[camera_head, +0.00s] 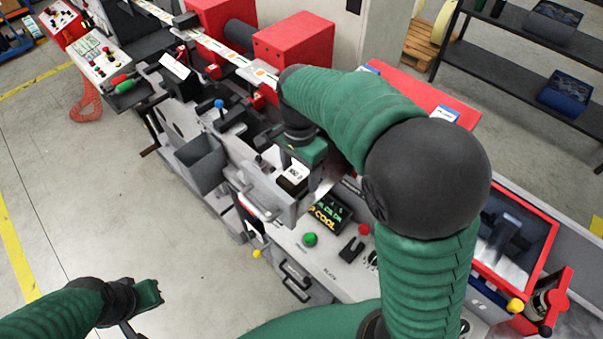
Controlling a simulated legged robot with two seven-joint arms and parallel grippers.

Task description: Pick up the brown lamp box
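A small box with a white printed top and a dark brown-black side (293,178) sits at the machine's grey bracket; it may be the brown lamp box, but its brown colour is not clear. My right gripper (305,155) points down right at this box, its fingers largely hidden by the hand and machine parts. I cannot tell whether it grips the box. My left gripper (148,297) is low at the left, over bare floor and away from the machine. Its fingers are dark and seen at an angle, so its opening is unclear.
The label machine (215,125) runs diagonally, with red blocks (294,40) and a grey bin (201,163). A control panel with a green button (310,239) lies below the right gripper. A black shelf (530,45) stands at the upper right. The left floor is clear.

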